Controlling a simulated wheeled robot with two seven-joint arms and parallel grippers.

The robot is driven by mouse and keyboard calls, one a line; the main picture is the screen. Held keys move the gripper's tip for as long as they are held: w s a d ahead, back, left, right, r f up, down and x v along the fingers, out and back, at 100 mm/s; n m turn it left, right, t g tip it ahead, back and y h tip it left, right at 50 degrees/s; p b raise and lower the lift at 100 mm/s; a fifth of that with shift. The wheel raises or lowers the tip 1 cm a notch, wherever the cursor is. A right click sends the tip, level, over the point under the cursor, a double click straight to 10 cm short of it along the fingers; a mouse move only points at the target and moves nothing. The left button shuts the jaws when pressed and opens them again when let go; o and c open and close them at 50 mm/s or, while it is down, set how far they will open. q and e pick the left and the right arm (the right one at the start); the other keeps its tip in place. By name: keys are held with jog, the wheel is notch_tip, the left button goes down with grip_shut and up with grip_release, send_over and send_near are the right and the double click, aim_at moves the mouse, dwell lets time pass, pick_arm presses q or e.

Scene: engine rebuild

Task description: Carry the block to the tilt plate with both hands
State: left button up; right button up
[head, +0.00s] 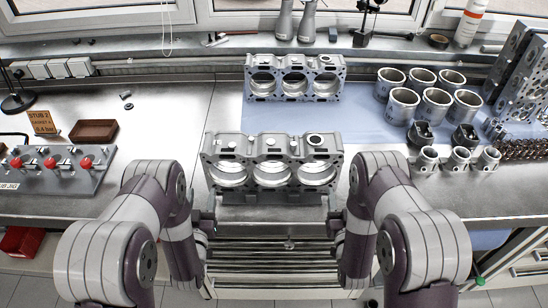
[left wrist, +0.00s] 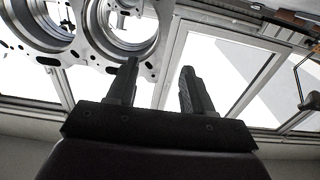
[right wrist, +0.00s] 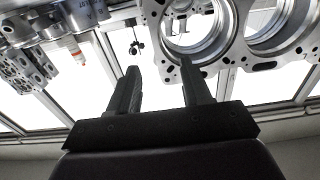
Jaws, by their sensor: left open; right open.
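A silver engine block (head: 272,176) with three large bores stands at the front edge of the bench, in the middle of the head view. A grey metal surface (head: 270,213) shows beneath it; I cannot tell whether this is the tilt plate. My left gripper (head: 209,222) is open low at the block's left side. In the left wrist view its fingers (left wrist: 160,72) are apart, one overlapping the block's edge (left wrist: 100,62). My right gripper (head: 336,222) is open low at the right side. In the right wrist view its fingers (right wrist: 160,72) are apart near the block (right wrist: 225,62). Contact is unclear.
A second, similar block (head: 295,80) stands behind on a blue mat (head: 360,120). Several cylinder liners (head: 432,103) and pistons (head: 460,157) stand to the right. A panel with red knobs (head: 60,178) and a brown tray (head: 94,131) lie left. The bench between is clear.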

aim_at(208, 169)
pick_arm(q)
jog(key=w, duration=1.3)
jog(key=shift+w+d+f, duration=0.1)
jog(key=shift+w+d, duration=0.05)
pick_arm(e)
jog(key=w, duration=1.3)
jog(key=shift+w+d+f, duration=0.1)
jog(key=shift+w+d, duration=0.05)
jog(key=shift+d, duration=0.05)
pick_arm(q)
grip_shut()
pick_arm(e)
grip_shut()
pick_arm(q)
jog(key=shift+d, duration=0.1)
